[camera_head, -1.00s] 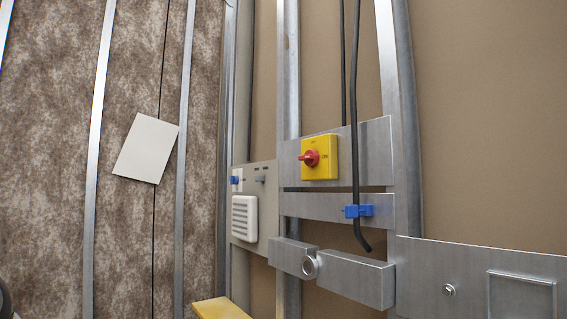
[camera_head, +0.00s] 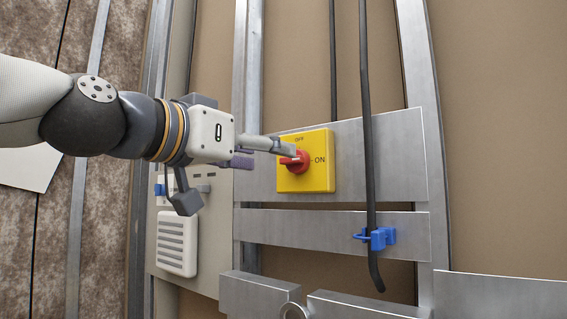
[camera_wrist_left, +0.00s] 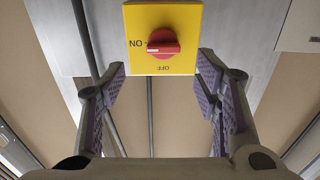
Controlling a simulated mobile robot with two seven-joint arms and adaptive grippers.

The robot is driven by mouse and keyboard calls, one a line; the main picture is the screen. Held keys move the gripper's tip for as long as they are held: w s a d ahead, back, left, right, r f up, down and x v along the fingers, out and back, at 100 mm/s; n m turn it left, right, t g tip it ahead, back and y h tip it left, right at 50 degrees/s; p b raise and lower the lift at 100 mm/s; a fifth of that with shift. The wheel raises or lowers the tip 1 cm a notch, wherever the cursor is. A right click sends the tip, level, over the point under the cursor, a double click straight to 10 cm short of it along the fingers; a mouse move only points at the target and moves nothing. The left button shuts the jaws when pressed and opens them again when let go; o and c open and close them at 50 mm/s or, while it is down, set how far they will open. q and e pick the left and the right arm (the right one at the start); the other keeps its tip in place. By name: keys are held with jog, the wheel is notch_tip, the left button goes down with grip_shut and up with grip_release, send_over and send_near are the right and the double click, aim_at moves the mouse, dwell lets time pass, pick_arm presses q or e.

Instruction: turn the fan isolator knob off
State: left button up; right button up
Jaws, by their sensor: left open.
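The fan isolator is a yellow square box (camera_head: 318,180) with a red knob (camera_head: 301,161) on a metal wall plate. Its "ON" label is on the right and "OFF" at the top. The box (camera_wrist_left: 188,22) and red knob (camera_wrist_left: 165,43) show upside down in the left wrist view. The knob's handle lies level, its white mark toward ON. My left gripper (camera_head: 268,153) is open, its fingers pointing at the box. In the wrist view its fingers (camera_wrist_left: 162,82) stand apart on both sides of the knob. One finger overlaps the knob in the head view; contact cannot be told. My right gripper is out of view.
A black cable (camera_head: 367,110) hangs right of the box, held by a blue clip (camera_head: 376,238). A white vented unit (camera_head: 178,242) is at the lower left. Metal studs (camera_head: 412,60) frame the wall. Metal bars (camera_head: 258,294) stick out below.

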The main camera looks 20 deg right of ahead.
aim_at(289, 160)
pick_arm(q)
jog(key=x, duration=0.7)
jog(key=shift+w+d, duration=0.1)
jog(key=shift+w, duration=0.15)
jog(key=shift+f, duration=0.1)
jog(key=c, duration=1.2)
